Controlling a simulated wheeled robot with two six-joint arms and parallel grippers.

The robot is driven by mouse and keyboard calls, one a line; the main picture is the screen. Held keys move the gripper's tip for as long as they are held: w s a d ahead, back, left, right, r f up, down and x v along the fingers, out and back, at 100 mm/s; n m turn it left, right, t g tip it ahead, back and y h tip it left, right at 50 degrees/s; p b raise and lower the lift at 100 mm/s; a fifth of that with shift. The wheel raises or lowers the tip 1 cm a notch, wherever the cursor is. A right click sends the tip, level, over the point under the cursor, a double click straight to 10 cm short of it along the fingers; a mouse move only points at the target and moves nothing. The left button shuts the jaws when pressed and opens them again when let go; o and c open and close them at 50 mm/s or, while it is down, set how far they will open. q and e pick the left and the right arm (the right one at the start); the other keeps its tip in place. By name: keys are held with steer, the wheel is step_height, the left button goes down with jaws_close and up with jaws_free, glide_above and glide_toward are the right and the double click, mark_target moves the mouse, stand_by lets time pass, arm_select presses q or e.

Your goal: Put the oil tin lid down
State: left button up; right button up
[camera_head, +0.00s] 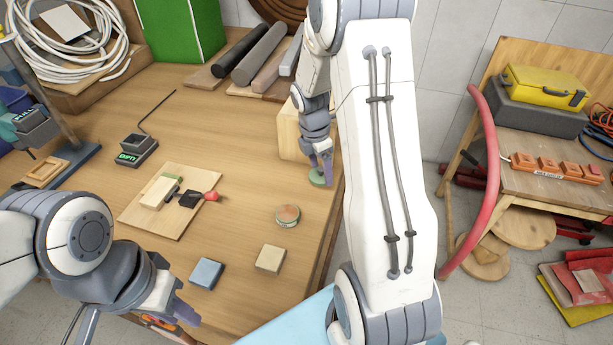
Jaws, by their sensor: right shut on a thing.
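The oil tin lid (317,178) looks like a small green disc near the right edge of the wooden table (235,190). My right gripper (324,166) is shut on it from above. I cannot tell whether the lid touches the tabletop. A round tin (287,217) with an orange-brown top stands on the table, nearer than the lid and to its left, apart from it. My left gripper (186,312) is low at the table's front edge, away from the lid. Its fingertips are too unclear to show whether they are open.
A blue block (206,274) and a beige block (270,260) lie near the front edge. A board (152,222) with small tools is left of the tin. A wooden block (290,135) stands behind the lid, partly hidden by my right arm. Bare tabletop lies around the tin.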

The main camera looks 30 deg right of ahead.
mark_target(309, 187)
steer(key=w+f, duration=0.1)
steer(key=w+a, duration=0.1)
steer(key=w+a+f, duration=0.1)
steer(key=w, duration=0.1)
steer(key=shift+f+p, duration=0.35)
steer(key=shift+p, duration=0.05)
step_height(309, 187, down, 3)
steer(key=shift+s+d+f+p, duration=0.1)
steer(key=shift+f+p, duration=0.05)
steer(key=shift+p, duration=0.25)
steer(key=shift+f, duration=0.3)
steer(key=shift+f, duration=0.15)
steer(key=o, duration=1.2)
